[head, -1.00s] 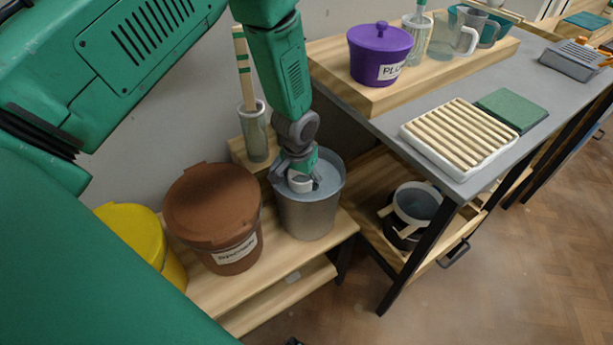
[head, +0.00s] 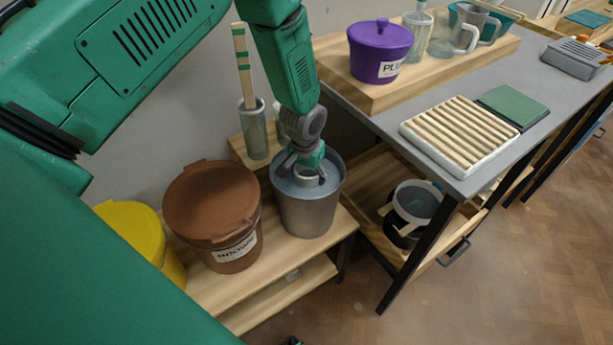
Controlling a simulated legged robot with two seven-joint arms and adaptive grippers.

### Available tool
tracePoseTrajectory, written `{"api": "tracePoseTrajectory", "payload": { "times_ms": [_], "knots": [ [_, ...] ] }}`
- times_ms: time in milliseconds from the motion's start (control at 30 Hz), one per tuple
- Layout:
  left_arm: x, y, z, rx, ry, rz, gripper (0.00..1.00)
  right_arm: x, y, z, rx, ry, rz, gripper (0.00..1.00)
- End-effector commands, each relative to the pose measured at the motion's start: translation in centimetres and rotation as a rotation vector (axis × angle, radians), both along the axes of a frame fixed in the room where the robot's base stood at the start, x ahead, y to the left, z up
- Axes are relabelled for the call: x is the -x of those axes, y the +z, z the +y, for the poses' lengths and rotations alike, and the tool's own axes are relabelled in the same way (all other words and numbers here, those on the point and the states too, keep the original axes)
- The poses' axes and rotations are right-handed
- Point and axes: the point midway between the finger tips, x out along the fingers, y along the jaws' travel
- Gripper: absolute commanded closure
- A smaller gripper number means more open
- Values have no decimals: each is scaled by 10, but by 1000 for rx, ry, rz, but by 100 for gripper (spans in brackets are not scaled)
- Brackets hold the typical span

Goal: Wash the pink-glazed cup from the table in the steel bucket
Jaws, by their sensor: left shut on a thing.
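The steel bucket (head: 308,212) stands on a low wooden bench, with grey-blue liquid inside it. My left gripper (head: 307,168) reaches down into the bucket's mouth and is shut on a small cup (head: 307,180). The cup looks pale grey here, and I cannot make out any pink glaze. It is at about the level of the liquid, inside the rim; its lower part is hidden.
A brown lidded bucket (head: 212,203) and a yellow one (head: 140,238) stand left of the steel bucket. Behind it is a grey holder (head: 254,130) with upright sticks. At right, a grey table (head: 455,110) holds a slatted rack (head: 462,132) and a purple pot (head: 380,52).

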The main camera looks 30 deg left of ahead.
Motion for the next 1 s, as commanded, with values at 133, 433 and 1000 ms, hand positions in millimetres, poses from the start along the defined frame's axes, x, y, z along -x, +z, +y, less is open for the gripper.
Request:
{"api": "tracePoseTrajectory", "payload": {
  "times_ms": [133, 433, 1000],
  "knots": [
    [0, 0, 0, 0, 0, 0, 76, 0, 0, 0, 0, 0, 0, 60],
    [10, 1, 4, -1, 1, 1, 76, 0, 7, 0, 0, 0, 0, 60],
    [18, 0, 8, 0, 1, 0, 76, 0, 11, 0, 0, 0, 0, 60]
  ]
}}
